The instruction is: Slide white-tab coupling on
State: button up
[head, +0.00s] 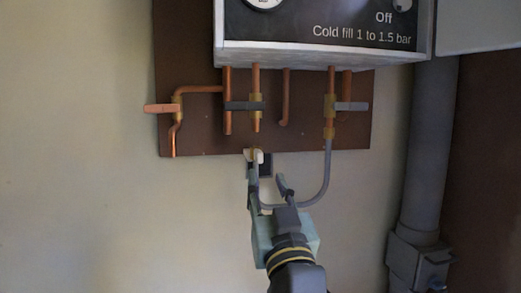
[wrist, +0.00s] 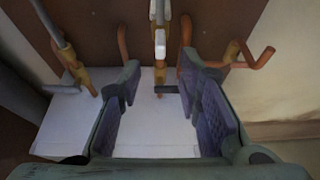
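The white-tab coupling (head: 255,155) is a small pale piece with a brass-coloured part, just below a copper pipe end (head: 256,127). A gap shows between them in the head view. In the wrist view the coupling (wrist: 160,40) is upper centre, in line with brass and copper parts. My gripper (head: 268,179) is open, fingers apart, low and close to the coupling. The wrist view shows my gripper (wrist: 162,92) with nothing held between its fingers. A grey hose (head: 327,180) loops down from the right valve and passes behind my gripper, which hides its other end.
A dark-handled valve (head: 245,106) is on the pipe above the coupling. An orange-handled valve (head: 162,108) is left and a grey-handled one (head: 350,106) right. The boiler (head: 320,55) overhangs the pipes. A grey downpipe (head: 428,150) stands right. The wall at left is clear.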

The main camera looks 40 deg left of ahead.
aim_at(261, 160)
jog(key=p+x, duration=0.4)
jog(key=x, duration=0.6)
jog(key=shift+c, duration=0.2)
jog(key=c, duration=0.6)
jog(key=shift+d, duration=0.1)
grip_shut()
